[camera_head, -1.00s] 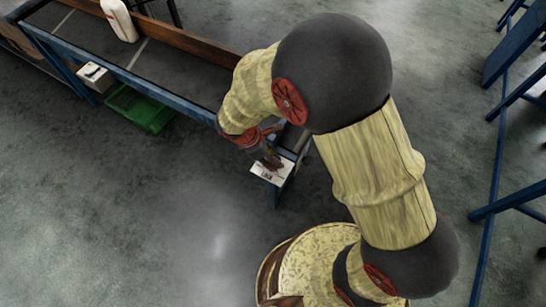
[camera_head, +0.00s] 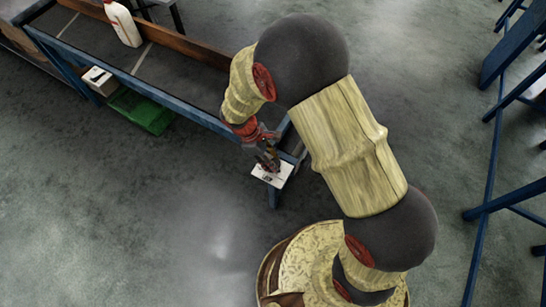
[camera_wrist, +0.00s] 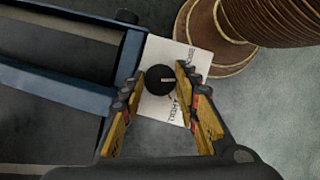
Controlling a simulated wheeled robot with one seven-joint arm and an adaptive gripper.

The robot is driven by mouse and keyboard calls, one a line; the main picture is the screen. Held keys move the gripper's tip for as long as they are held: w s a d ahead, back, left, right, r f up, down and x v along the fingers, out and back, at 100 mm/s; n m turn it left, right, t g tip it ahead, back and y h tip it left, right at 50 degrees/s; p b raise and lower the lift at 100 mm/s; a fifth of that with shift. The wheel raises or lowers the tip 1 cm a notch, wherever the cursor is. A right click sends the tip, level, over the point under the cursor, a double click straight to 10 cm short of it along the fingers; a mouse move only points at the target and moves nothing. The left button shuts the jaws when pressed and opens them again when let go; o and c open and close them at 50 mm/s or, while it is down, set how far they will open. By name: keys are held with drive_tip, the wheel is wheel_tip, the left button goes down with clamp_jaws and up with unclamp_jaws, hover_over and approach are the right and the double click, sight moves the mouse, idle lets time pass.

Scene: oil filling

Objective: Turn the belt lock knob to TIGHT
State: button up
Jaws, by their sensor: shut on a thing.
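The belt lock knob (camera_wrist: 160,80) is a round black knob on a white label plate (camera_wrist: 206,57) in the wrist view. A pale mark on the knob points to the right in that view. The plate carries dark lettering above and below the knob, too small to read surely, and a small red mark just below it. My gripper (camera_wrist: 160,76) has a yellow and dark finger on each side of the knob and is shut on it. In the head view my gripper (camera_head: 269,161) is at the white plate (camera_head: 275,178), and it hides the knob there.
The blue-framed conveyor (camera_head: 190,112) runs up and left from the plate, with a white bottle (camera_head: 124,24) on it. A green crate (camera_head: 141,109) and a white box (camera_head: 98,80) are beside its near side. Blue frames (camera_head: 490,140) stand at right. The floor between is clear.

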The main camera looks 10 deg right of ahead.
drive_tip(key=m+g+p, duration=0.1)
drive_tip(key=m+p, duration=0.1)
drive_tip(key=m, duration=0.1)
drive_tip(key=m+y+p, duration=0.1)
drive_tip(key=m+p, duration=0.1)
drive_tip(key=m, duration=0.1)
drive_tip(key=shift+w+d+r+g+y, duration=0.1)
drive_tip(key=shift+w+d+g+y, duration=0.1)
drive_tip(key=shift+g+y, duration=0.15)
drive_tip(key=m+y+p, duration=0.1)
drive_tip(key=m, duration=0.2)
drive_tip(key=m+g+y+p, duration=0.1)
drive_tip(key=m, duration=0.2)
drive_tip(key=shift+m, duration=0.3)
drive_tip(key=shift+p, duration=0.3)
drive_tip(key=o, duration=1.1)
drive_tip(key=shift+o, duration=0.2)
drive_tip(key=v, duration=1.1)
drive_tip(key=shift+w+r, duration=0.3)
drive_tip(key=shift+r, duration=0.05)
drive_tip(key=shift+d, duration=0.15)
